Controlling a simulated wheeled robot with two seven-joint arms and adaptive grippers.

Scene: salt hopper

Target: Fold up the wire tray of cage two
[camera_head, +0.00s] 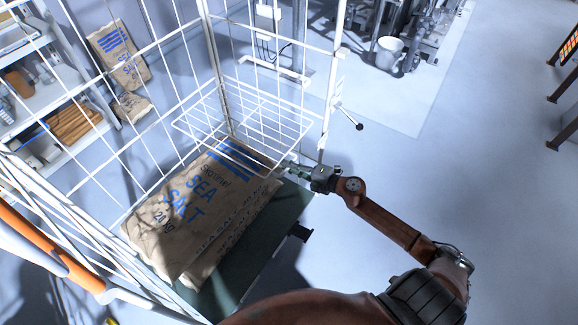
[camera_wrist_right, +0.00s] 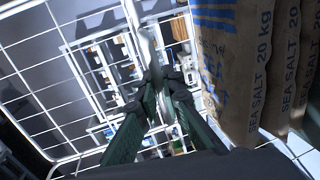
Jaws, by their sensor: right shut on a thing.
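The cage (camera_head: 208,45) is a tall white wire frame with a dark green floor (camera_head: 290,215). Its white wire tray (camera_head: 262,112) juts out from the back wire wall, just above the far end of the stacked salt sacks (camera_head: 190,205). My right gripper (camera_head: 291,169) reaches in from the right at the tray's near right corner. In the right wrist view its dark green fingers (camera_wrist_right: 152,82) are closed on a pale bar (camera_wrist_right: 146,45), which looks like the tray's rim. The exact contact is small in the head view. My left gripper is not in view.
A black-knobbed lever (camera_head: 357,125) sticks out from the cage's right post. Shelves (camera_head: 60,130) stand at the left, with another salt sack (camera_head: 118,55) near them. A white bucket (camera_head: 388,52) stands by machinery at the back. The floor at right is clear.

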